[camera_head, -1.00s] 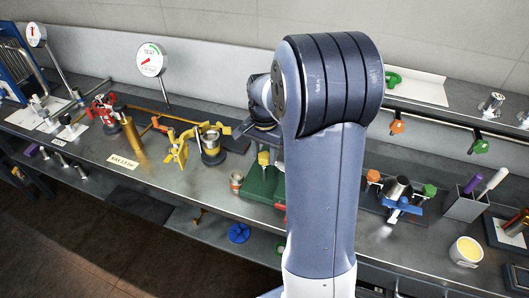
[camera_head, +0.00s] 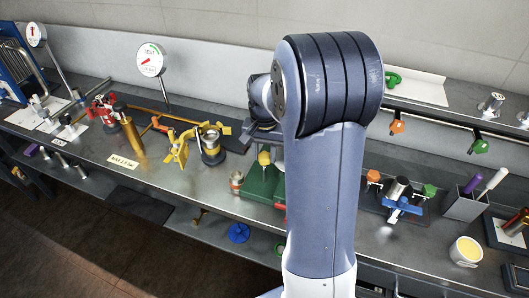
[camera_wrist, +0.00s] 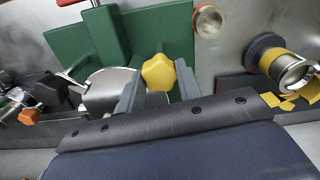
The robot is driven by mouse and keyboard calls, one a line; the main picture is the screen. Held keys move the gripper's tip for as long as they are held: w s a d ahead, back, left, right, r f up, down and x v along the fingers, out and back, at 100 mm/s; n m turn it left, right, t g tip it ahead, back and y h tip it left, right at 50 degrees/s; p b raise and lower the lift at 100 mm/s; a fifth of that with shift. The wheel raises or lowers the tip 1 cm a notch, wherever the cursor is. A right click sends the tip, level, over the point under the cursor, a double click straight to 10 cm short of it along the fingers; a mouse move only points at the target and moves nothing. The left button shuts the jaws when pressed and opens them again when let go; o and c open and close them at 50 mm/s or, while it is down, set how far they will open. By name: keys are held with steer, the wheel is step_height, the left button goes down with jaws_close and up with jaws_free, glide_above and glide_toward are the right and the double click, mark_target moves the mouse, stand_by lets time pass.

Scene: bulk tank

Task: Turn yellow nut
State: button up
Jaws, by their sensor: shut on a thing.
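The yellow nut (camera_wrist: 158,72) is a knob-like, many-sided piece at the green vise (camera_wrist: 157,28). In the wrist view my gripper (camera_wrist: 159,68) has one finger on each side of the nut and is shut on it. In the head view the yellow nut (camera_head: 264,158) shows just above the green vise (camera_head: 262,184), below my gripper. My arm hides the right part of the vise and most of my gripper there. A metal cylindrical part lies beside the nut in the wrist view, partly behind a finger.
A small copper-rimmed cup (camera_head: 237,182) stands just left of the vise. A yellow clamp with a metal ring (camera_head: 211,144) is farther left. An orange-and-green-knobbed fixture (camera_head: 400,190) stands right of my arm. The bench front by the label (camera_head: 123,162) is fairly clear.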

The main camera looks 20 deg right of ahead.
steer(key=n, duration=1.5)
steer(key=shift+n, duration=0.3)
steer(key=n, duration=0.3)
steer(key=shift+n, duration=0.3)
steer(key=n, duration=0.9)
steer(key=shift+n, duration=1.7)
steer(key=shift+r, duration=0.1)
